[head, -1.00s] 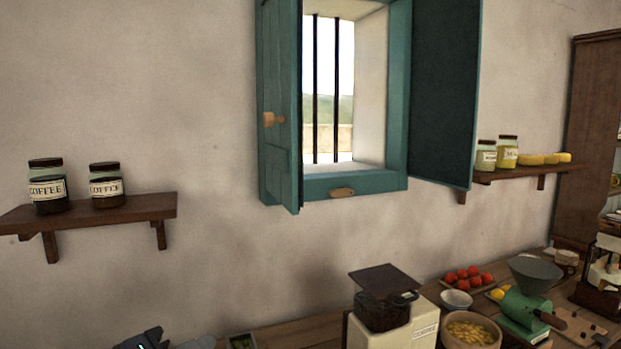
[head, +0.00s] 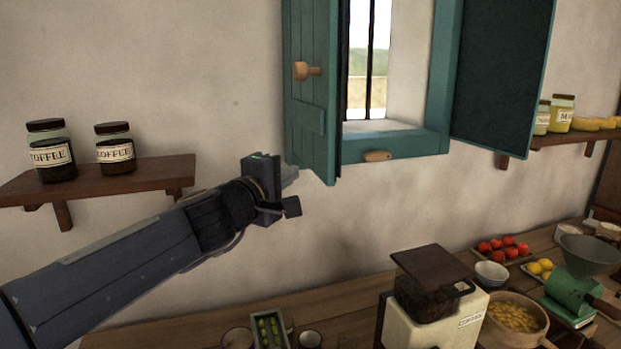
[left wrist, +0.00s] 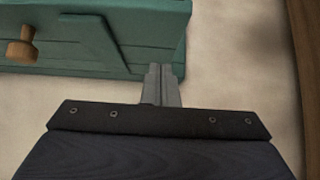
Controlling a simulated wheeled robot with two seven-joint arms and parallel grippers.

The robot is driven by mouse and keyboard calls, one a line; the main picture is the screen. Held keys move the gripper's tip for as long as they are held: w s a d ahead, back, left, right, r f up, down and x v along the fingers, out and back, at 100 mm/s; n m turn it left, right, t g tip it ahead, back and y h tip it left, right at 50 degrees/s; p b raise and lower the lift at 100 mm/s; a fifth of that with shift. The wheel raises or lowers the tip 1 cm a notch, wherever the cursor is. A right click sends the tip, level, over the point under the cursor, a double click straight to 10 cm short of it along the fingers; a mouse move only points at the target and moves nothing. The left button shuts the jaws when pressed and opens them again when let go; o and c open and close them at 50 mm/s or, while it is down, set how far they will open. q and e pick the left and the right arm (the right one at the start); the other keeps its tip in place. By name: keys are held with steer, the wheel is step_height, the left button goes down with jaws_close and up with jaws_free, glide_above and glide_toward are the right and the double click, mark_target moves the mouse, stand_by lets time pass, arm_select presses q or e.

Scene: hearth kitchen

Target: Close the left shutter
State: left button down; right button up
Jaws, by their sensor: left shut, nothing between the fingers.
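The left shutter (head: 311,125) is a teal wooden panel with a round wooden knob (head: 302,71). It stands swung out from the left side of the barred window (head: 372,60). My left gripper (head: 290,174) is just below and left of the shutter's lower edge in the head view, its fingers together and empty. In the left wrist view, the closed fingertips (left wrist: 160,72) reach the shutter's edge (left wrist: 130,70) in the picture; I cannot tell whether they touch it. The knob (left wrist: 22,50) shows at upper left there. My right gripper is out of view.
The right shutter (head: 503,75) is swung open. A shelf (head: 120,180) with two coffee jars (head: 115,148) is beside my left arm. Below, the counter holds a coffee grinder (head: 436,305), bowls, fruit and a green scale (head: 572,298).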

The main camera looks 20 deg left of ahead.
mark_target(320, 167)
arm_select(q)
steer(key=shift+w+d+b, duration=0.3)
steer(key=shift+w+d, duration=0.35)
steer(key=shift+d, duration=0.25)
steer(key=shift+w+d+b, duration=0.3)
steer(key=shift+w+d, duration=0.3)
steer(key=shift+d, duration=0.3)
steer(key=shift+d, duration=0.1)
